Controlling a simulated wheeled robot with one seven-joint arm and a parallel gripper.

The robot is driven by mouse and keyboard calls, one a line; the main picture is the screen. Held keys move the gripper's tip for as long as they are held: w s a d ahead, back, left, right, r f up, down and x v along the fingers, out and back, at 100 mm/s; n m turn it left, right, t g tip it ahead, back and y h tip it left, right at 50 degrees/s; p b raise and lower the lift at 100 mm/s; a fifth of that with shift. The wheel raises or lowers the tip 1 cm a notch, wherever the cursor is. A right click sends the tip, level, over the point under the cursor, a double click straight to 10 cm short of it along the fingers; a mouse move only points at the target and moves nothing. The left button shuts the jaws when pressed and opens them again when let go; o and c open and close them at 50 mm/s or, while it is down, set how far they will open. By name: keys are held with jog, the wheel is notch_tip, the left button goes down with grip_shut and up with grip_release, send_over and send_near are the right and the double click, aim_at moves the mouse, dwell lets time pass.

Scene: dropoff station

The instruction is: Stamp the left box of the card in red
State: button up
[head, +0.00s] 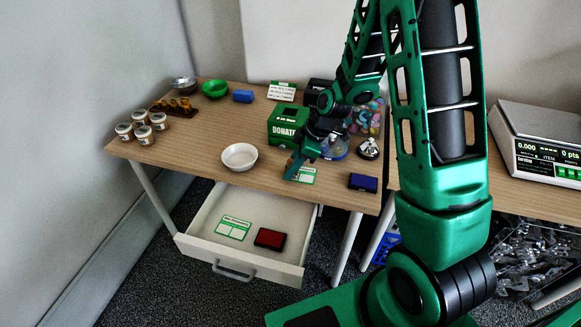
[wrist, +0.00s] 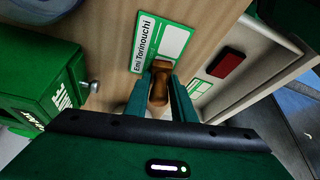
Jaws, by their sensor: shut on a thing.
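My gripper (head: 292,168) is shut on a stamp with a brown wooden handle (wrist: 160,85), which stands between the fingers in the wrist view. The stamp's face is hidden. A green-and-white card (head: 306,175) lies on the table beside my gripper. A blue ink pad (head: 363,182) lies at the table's front right.
The drawer (head: 200,247) stands open below the table (head: 190,150), with another green-and-white card (head: 233,228) in it. A white bowl (head: 239,157) is left of my gripper. A green donation box (head: 287,125) and a silver-based object (head: 368,149) stand close by.

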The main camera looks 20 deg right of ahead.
jog(key=shift+r, duration=3.5)
